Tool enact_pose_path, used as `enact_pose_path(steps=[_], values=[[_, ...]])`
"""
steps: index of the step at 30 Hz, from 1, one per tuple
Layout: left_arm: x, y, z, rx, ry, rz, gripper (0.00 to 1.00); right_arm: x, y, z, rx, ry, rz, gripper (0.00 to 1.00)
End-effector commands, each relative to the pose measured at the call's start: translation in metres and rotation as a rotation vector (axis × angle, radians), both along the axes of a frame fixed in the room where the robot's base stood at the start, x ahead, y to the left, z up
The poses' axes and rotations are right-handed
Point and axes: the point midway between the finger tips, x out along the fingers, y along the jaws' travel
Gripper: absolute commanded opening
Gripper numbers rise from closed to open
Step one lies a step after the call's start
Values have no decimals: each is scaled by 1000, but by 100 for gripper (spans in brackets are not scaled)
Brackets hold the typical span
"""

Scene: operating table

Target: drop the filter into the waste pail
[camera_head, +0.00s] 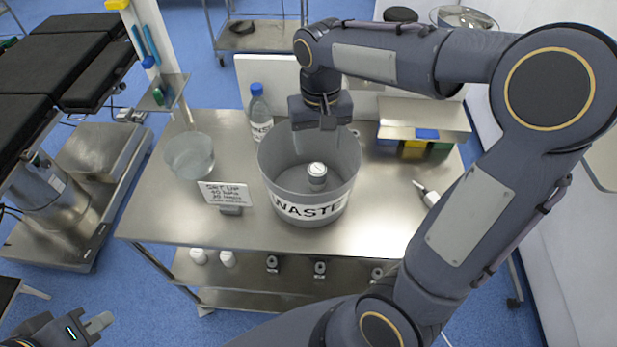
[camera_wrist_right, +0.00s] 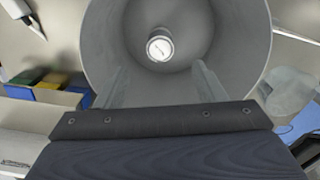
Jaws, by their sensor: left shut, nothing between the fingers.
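The waste pail (camera_head: 269,180) is a grey round tub labelled WASTE, upright on the steel table. The filter, a small white-topped grey cylinder (camera_head: 317,177), is inside the pail, clear of the walls as seen from above. It also shows in the right wrist view (camera_wrist_right: 159,47); whether it touches the bottom is hard to tell. My right gripper (camera_head: 325,122) is above the pail's back rim; in the right wrist view its two fingers (camera_wrist_right: 164,85) are apart and empty, pointing into the pail. My left gripper (camera_head: 98,325) is shut and empty at the lower left, away from the table.
A sign (camera_head: 228,194) and a clear bowl (camera_head: 190,156) stand left of the pail. A blue-capped bottle (camera_head: 259,115) stands behind it. Colored bins (camera_head: 413,149) sit at the back right, with a white pen-like tool (camera_head: 427,193) in front. The table's front left is clear.

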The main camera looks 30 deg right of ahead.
Motion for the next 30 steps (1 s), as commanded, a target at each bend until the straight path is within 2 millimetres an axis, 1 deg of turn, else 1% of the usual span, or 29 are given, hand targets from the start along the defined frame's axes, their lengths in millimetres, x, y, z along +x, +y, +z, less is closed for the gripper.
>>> enact_pose_path(steps=[8, 11, 18, 21, 25, 30], values=[[0, 0, 0, 0, 0, 0, 0, 0, 0, 2, 1, -1, 0, 63], [0, 0, 0, 0, 0, 0, 0, 1, 0, 12, 0, -3, 0, 63], [0, 0, 2, 0, 0, 0, 0, 1, 0, 54, 1, -4, 1, 63], [0, 0, 3, 0, 0, 0, 0, 1, 0, 67, 1, -3, 0, 63], [0, 0, 3, 0, 0, 0, 0, 0, 0, 76, 1, -1, 0, 63], [0, 0, 3, 0, 0, 0, 0, 0, 0, 78, 0, 0, 0, 63]])
